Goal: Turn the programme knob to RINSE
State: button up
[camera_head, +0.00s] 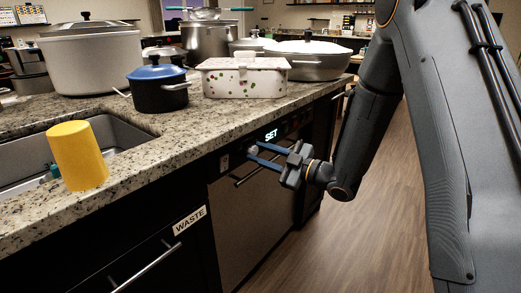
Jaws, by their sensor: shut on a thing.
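The dishwasher (240,222) is built in under the granite counter, with a dark control strip along its top. A lit display (271,134) on the strip reads "SET". My gripper (252,152) reaches in from the right, with its two bluish fingers pointing left at the strip. The fingers are shut on the programme knob (252,149), left of and a little below the display. The knob is small and mostly hidden by the fingertips. Its pointer and any RINSE marking cannot be made out.
A bar handle (257,174) runs below my fingers. A yellow cup (77,156) stands upside down by the sink (120,134). Several pots and a spotted box (245,78) crowd the counter. Open floor (370,235) lies right.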

jog(key=m+p, duration=0.2)
jog(key=m, duration=0.2)
jog(key=shift+s+a+m+p, duration=0.1)
jog(key=shift+m+p, duration=0.2)
jog(key=shift+m, duration=0.1)
jog(key=shift+f+t, duration=0.1)
jog(key=shift+t, duration=0.3)
jog(key=o, duration=1)
jog(key=shift+o, duration=0.2)
jog(key=v, duration=0.7)
jog(key=shift+s+d, duration=0.2)
jog(key=shift+d, duration=0.15)
jog(key=shift+w+m, duration=0.1)
jog(key=shift+m, duration=0.2)
